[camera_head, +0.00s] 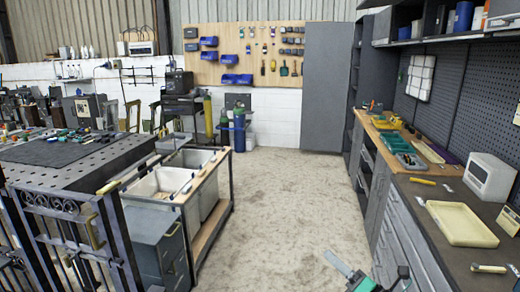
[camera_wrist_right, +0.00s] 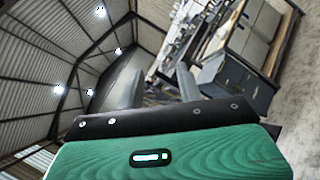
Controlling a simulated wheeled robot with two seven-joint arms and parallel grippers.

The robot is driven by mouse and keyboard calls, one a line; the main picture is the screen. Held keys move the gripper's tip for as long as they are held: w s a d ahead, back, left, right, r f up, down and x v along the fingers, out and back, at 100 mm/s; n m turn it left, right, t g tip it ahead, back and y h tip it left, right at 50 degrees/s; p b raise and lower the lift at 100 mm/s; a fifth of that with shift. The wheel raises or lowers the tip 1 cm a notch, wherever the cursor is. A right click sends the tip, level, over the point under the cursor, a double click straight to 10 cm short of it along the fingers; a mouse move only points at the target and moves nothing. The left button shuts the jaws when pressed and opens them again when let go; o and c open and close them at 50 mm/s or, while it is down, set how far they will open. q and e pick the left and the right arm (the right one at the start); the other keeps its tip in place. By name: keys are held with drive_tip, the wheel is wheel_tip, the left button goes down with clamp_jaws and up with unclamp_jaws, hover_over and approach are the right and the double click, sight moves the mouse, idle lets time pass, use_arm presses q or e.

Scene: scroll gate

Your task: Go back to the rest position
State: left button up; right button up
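The dark metal scroll gate (camera_head: 62,208) stands upright at the left in the head view, in front of the dark perforated work table (camera_head: 113,161). My right gripper (camera_head: 364,264) is low in the head view, over the open floor and well to the right of the gate. In the right wrist view the right gripper (camera_wrist_right: 156,77) shows its green body and two grey fingers, spread apart with nothing seen between them. My left gripper is in neither view.
A counter with a cream tray (camera_head: 460,223) and a white box (camera_head: 489,177) runs along the right. A grey drawer cabinet (camera_head: 158,245) and a cart with pale bins (camera_head: 157,184) stand left of centre. The concrete floor (camera_head: 285,195) between is clear.

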drive_tip(key=s+d+f+m+g+h, duration=0.1)
drive_tip(key=s+d+f+m+h, duration=0.2)
drive_tip(key=s+f+m+h, duration=0.65)
drive_tip(key=s+d+f+m+g+h, duration=0.15)
drive_tip(key=d+f+m+h, duration=0.25)
drive_tip(key=m, duration=1)
drive_tip(key=s+a+f+m+g, duration=0.1)
drive_tip(key=s+f+m+g, duration=0.2)
drive_tip(key=s, duration=0.4)
drive_tip(key=s+a+f+m+g+y, duration=0.15)
drive_tip(key=s+f+g, duration=0.25)
drive_tip(key=s, duration=0.4)
drive_tip(key=s+f+m+g, duration=0.3)
drive_tip(key=s+m, duration=0.1)
drive_tip(key=s, duration=0.3)
wheel_tip(320, 180, down, 30)
drive_tip(key=s+g, duration=0.1)
drive_tip(key=g, duration=0.1)
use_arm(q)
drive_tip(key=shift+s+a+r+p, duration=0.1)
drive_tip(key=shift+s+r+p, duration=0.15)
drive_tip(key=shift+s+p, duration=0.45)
use_arm(e)
drive_tip(key=s+d+f+n, duration=0.1)
drive_tip(key=s+d+f, duration=0.2)
drive_tip(key=s+f, duration=1.6)
drive_tip(key=shift+g+h, duration=0.3)
drive_tip(key=shift+g, duration=0.05)
